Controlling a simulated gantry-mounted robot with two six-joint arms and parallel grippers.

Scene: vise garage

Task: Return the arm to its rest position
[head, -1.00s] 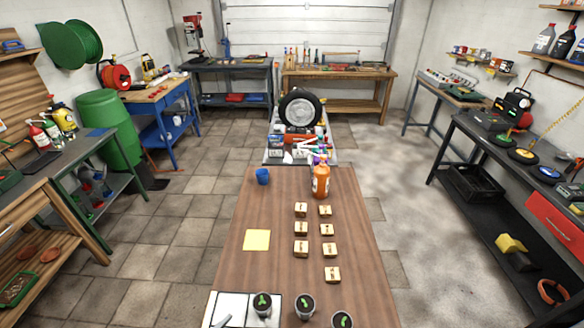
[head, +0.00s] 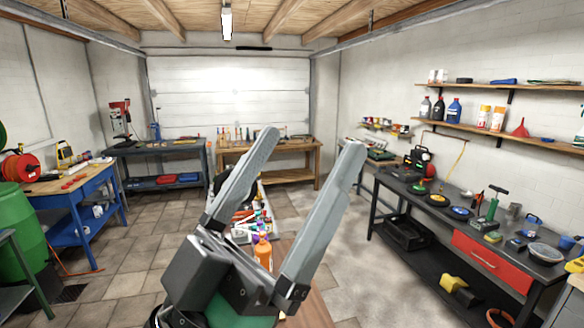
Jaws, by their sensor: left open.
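My left gripper (head: 309,146) is large in the middle of the head view, raised close to the camera. Its two long grey fingers point up and stand wide apart. Nothing is between them; only the room behind shows through the gap. The gripper and its arm hide most of the wooden table (head: 322,308), of which a strip shows at the lower right of the gripper. An orange bottle (head: 263,254) shows between the finger bases, farther back. My right gripper is not in view.
A dark workbench (head: 410,201) with a red drawer (head: 490,261) runs along the right wall. A blue workbench (head: 85,213) and a green barrel (head: 20,222) stand at left. A wooden bench (head: 290,157) is at the back. Tiled floor lies open on both sides.

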